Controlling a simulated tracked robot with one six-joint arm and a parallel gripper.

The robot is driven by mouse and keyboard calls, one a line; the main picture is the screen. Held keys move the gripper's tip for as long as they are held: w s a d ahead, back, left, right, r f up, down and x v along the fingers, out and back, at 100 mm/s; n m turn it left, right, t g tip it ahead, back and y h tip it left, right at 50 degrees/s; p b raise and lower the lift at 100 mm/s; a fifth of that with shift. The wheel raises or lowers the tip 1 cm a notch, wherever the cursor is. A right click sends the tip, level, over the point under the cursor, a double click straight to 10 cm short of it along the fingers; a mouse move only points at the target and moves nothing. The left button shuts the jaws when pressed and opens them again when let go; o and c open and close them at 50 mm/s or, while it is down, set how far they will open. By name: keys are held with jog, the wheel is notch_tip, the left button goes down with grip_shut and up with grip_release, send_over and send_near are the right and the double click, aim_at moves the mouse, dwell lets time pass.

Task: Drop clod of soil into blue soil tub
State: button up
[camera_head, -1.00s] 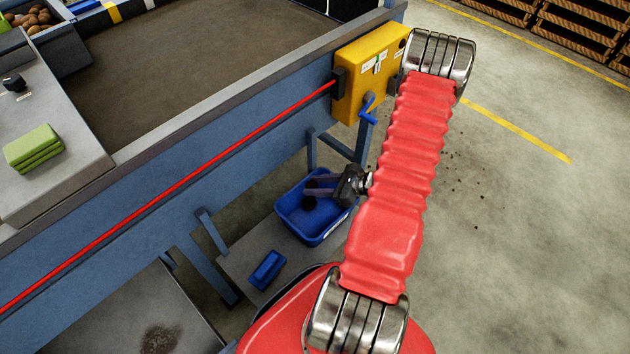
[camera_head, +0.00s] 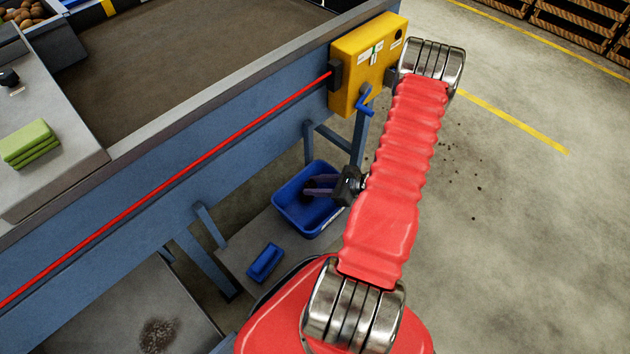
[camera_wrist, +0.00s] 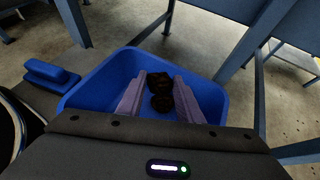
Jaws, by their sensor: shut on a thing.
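The blue soil tub (camera_head: 287,213) stands on a low grey platform below the grader; in the wrist view its wall (camera_wrist: 90,88) surrounds my fingers. My gripper (camera_head: 308,187) reaches into the tub's opening from the right. Its two purple fingers (camera_wrist: 160,84) are shut on a dark brown clod of soil (camera_wrist: 160,81), which sits over the inside of the tub. A second dark lump (camera_wrist: 162,103) shows between the fingers; I cannot tell whether it lies on the tub floor. In the head view my fingers partly hide the clod.
A blue brush-like block (camera_head: 265,262) lies on the platform beside the tub. The grader's blue frame and legs (camera_head: 315,145) stand close behind it, with a yellow control box (camera_head: 362,70) above. Open concrete floor (camera_head: 530,230) lies to the right.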

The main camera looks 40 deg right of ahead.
jog(key=shift+f, duration=0.85)
jog(key=o, duration=1.1)
jog(key=v, duration=1.3)
jog(key=shift+s+d+r, duration=0.15)
jog(key=shift+s+r, duration=0.05)
jog(key=shift+s, duration=0.15)
